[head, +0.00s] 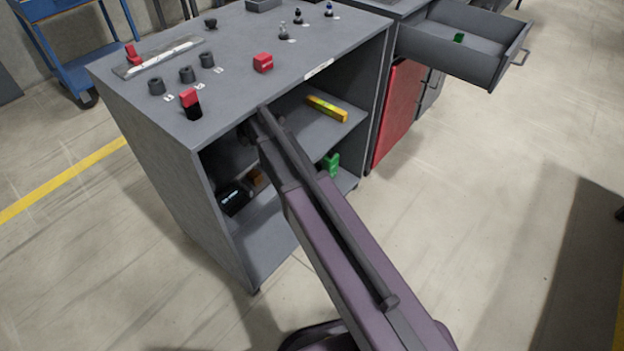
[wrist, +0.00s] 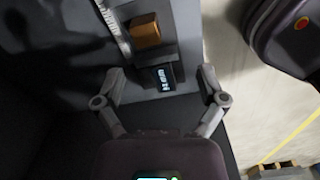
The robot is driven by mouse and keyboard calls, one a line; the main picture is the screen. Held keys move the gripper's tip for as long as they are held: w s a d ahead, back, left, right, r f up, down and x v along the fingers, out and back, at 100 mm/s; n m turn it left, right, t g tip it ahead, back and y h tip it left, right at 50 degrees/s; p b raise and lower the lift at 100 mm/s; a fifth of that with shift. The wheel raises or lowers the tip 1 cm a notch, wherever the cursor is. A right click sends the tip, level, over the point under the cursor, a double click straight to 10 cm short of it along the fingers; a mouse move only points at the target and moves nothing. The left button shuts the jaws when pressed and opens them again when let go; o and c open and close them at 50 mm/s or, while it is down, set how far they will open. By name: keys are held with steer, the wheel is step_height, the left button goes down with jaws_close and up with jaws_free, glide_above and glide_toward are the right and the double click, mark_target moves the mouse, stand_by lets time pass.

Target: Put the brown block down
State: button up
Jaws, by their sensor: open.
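The brown block (head: 256,178) rests on the lower shelf inside the grey cabinet in the head view, partly in shadow. It also shows near the top of the wrist view (wrist: 146,31), beyond my fingertips and apart from them. My gripper (wrist: 162,78) is open, with its two fingers spread wide and no block between them. A black box with a small lit display (wrist: 165,77) lies between the fingertip lines in the wrist view, just nearer than the block. In the head view my arm reaches into the cabinet and my gripper is hidden there.
The black box (head: 234,200) sits left of the block. A yellow item (head: 327,108) lies on the upper shelf, and a green part (head: 331,162) is lower right. The cabinet top (head: 225,110) bears a red block (head: 263,63) and several small parts. An open drawer (head: 455,50) juts out right.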

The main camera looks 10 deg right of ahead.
steer(key=s+d+m, duration=1.5)
steer(key=s+m, duration=0.1)
steer(key=m, duration=0.6)
steer(key=shift+s+m, duration=0.3)
steer(key=shift+m, duration=0.1)
step_height(320, 180, up, 26)
steer(key=p, duration=2.6)
steer(key=shift+c, duration=0.2)
